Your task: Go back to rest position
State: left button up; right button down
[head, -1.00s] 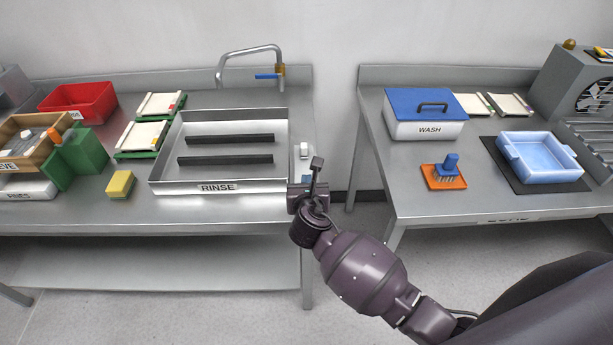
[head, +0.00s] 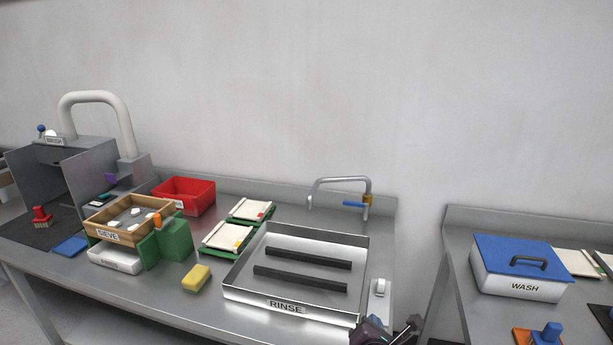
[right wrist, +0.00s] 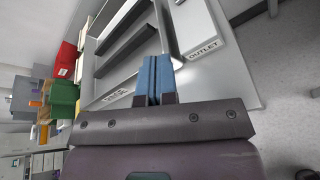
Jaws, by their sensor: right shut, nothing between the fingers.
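My right gripper (head: 388,334) shows at the bottom edge of the head view, in front of the right front corner of the RINSE tray (head: 332,306). Most of its arm is below the frame. In the right wrist view the blue fingertips (right wrist: 154,80) are together with nothing between them. They point toward the tray's rim and the bench edge. My left gripper is in neither view.
The left bench holds a yellow sponge (head: 196,278), a wooden SIEVE box (head: 113,236), a red bin (head: 186,195) and a faucet (head: 340,181). A gap separates the benches. In the right wrist view an OUTLET box (right wrist: 204,30) stands beside the tray.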

jog(key=s+d+f+m+g, duration=0.1)
jog(key=s+d+f+m, duration=0.3)
jog(key=s+m, duration=0.4)
jog(key=s+d+f+m+y+b, duration=0.1)
jog(key=s+d+f+m, duration=0.3)
jog(key=s+m, duration=0.5)
jog(key=s+d+f+m+g+y+b, duration=0.1)
jog(key=s+d+f+m, duration=0.2)
jog(key=s+m, duration=0.5)
jog(key=shift+s+d+f+m+g, duration=0.2)
jog(key=shift+d+f+m+g, duration=0.15)
jog(key=shift+d+m, duration=0.3)
jog(key=shift+f, duration=0.1)
